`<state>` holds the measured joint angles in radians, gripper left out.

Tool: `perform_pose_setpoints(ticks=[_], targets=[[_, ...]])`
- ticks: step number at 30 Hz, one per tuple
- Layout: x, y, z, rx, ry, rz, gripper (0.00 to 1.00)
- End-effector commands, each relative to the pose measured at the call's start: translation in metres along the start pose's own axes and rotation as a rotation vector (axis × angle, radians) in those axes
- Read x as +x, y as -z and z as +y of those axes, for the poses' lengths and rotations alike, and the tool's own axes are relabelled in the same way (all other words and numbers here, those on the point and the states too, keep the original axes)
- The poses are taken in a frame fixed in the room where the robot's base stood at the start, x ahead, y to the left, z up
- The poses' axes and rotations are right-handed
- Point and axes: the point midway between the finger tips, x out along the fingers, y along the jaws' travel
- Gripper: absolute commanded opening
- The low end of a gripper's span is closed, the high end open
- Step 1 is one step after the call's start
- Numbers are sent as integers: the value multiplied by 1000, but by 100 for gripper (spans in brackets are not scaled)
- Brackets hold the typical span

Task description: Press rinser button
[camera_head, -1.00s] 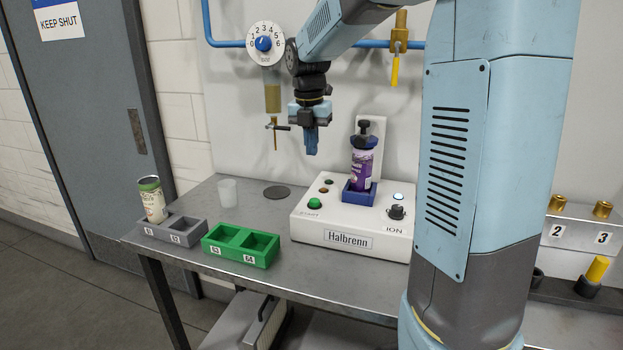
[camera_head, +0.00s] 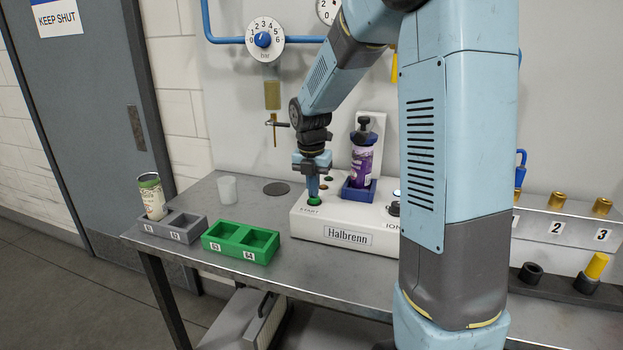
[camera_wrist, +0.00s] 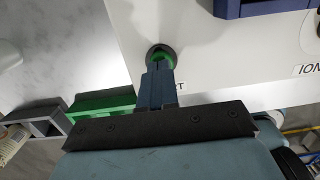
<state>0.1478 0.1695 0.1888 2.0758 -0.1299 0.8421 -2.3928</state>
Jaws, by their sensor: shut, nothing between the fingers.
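The rinser, a white box labelled Halbrenn (camera_head: 347,236), stands on the metal table. Its green start button (camera_head: 314,201) is at the front left of its top; it also shows in the wrist view (camera_wrist: 160,53). My gripper (camera_head: 313,193) is shut and empty, pointing down with its fingertips at the green button. In the wrist view the fingertips overlap the near part of the button, so whether it is pushed in cannot be told. A purple can (camera_head: 361,168) stands upright in the blue holder (camera_head: 358,191) on the box, under a dark clamp.
A green two-slot block (camera_head: 240,242) and a grey block (camera_head: 171,227) holding a tilted can (camera_head: 152,198) are left of the box. A clear cup (camera_head: 227,189) stands behind them. A dial (camera_head: 264,39) hangs on the wall.

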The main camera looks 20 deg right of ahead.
Motion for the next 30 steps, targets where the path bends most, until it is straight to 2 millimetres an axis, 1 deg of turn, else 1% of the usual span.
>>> perform_pose_setpoints(ticks=[12,17,19,27,30], targets=[[4,0,0,0,1,1,0],[20,2,0,1,2,4,0],[23,2,0,1,2,3,0],[25,4,-1,-1,5,8,0],[22,4,-1,-1,5,8,0]])
